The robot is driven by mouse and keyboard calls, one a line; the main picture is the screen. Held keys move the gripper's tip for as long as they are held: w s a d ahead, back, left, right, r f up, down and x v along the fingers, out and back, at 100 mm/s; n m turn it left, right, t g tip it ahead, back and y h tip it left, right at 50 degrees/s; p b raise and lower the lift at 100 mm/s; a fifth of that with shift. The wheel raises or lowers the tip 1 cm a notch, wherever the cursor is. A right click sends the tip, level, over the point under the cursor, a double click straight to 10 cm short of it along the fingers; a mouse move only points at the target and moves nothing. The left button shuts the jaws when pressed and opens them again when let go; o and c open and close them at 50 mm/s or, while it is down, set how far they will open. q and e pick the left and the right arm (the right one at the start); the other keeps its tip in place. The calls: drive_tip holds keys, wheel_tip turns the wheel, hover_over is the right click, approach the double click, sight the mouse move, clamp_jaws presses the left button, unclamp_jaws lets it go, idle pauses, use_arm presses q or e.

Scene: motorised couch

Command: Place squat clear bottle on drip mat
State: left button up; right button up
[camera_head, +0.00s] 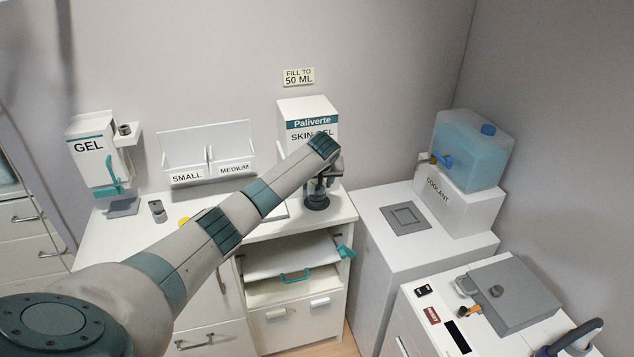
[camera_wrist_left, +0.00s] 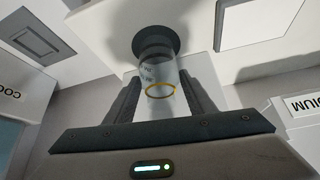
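My left gripper (camera_head: 322,186) is over the counter in front of the "Skin Gel" box (camera_head: 308,112). In the left wrist view its two fingers (camera_wrist_left: 161,95) press on both sides of a clear cylindrical bottle (camera_wrist_left: 160,82) with a yellow ring. In the head view the gripper hides most of the bottle. A dark round mat (camera_head: 317,202) lies below the gripper; it also shows in the left wrist view (camera_wrist_left: 156,40) at the bottle's far end. I cannot tell whether the bottle touches it. My right gripper is not in view.
Flat grey square pads lie before the gel dispenser (camera_head: 123,207) and the coolant tank (camera_head: 405,218). A small grey piece (camera_head: 157,211) and a yellow piece (camera_head: 184,221) are on the counter. A bin labelled small and medium (camera_head: 207,158) stands behind.

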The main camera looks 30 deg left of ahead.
use_arm(q)
drive_tip(key=shift+o, duration=1.3)
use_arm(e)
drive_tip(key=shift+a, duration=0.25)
use_arm(q)
drive_tip(key=shift+r, duration=0.1)
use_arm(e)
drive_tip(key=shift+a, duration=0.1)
use_arm(q)
drive_tip(key=shift+r, duration=0.1)
drive_tip(key=b+v, duration=0.3)
drive_tip(key=v, duration=0.9)
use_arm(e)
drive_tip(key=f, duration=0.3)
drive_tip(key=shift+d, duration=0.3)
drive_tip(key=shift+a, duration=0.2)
